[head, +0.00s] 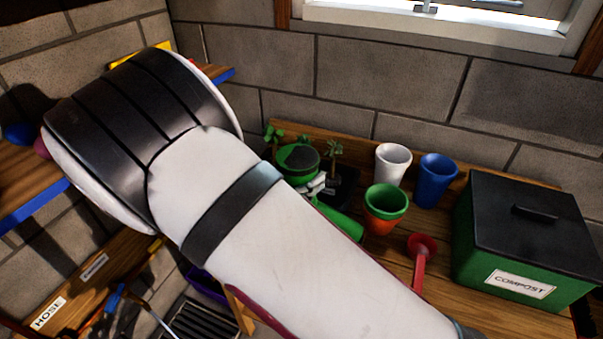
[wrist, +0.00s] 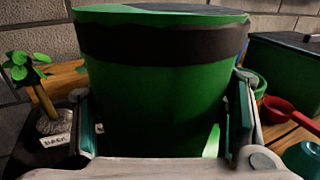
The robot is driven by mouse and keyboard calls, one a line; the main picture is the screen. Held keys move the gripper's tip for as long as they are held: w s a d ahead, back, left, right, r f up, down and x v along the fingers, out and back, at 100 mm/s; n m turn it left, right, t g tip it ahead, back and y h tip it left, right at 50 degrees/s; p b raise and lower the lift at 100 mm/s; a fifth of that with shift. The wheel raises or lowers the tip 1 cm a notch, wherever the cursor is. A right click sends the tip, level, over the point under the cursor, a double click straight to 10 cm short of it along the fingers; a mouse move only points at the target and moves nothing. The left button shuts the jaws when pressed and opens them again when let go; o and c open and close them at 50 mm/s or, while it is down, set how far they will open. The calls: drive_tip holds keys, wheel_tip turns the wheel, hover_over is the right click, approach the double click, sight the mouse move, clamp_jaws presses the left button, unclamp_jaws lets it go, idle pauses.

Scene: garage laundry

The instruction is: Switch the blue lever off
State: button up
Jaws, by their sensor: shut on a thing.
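My gripper (wrist: 165,135) is shut on a large green container with a dark band (wrist: 160,75), with one finger on each side of it in the wrist view.
A white cup (head: 393,163), blue cup (head: 436,180), stacked green and orange pots (head: 385,208), a red scoop (head: 421,258) and a green compost bin (head: 525,240) stand on the bench. A potted seedling (wrist: 45,110) is close left of my gripper. A blue-edged shelf (head: 35,205) is at left.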

drive_tip(key=shift+f, duration=0.1)
drive_tip(key=o, duration=1.9)
drive_tip(key=shift+f, duration=0.1)
drive_tip(key=shift+o, duration=0.2)
drive_tip(key=shift+s+a+r, duration=0.15)
drive_tip(key=shift+r, duration=0.05)
drive_tip(key=v, duration=1.1)
drive_tip(key=shift+s+a+b, duration=0.2)
drive_tip(key=shift+a+b, duration=0.05)
drive_tip(key=shift+b, duration=0.1)
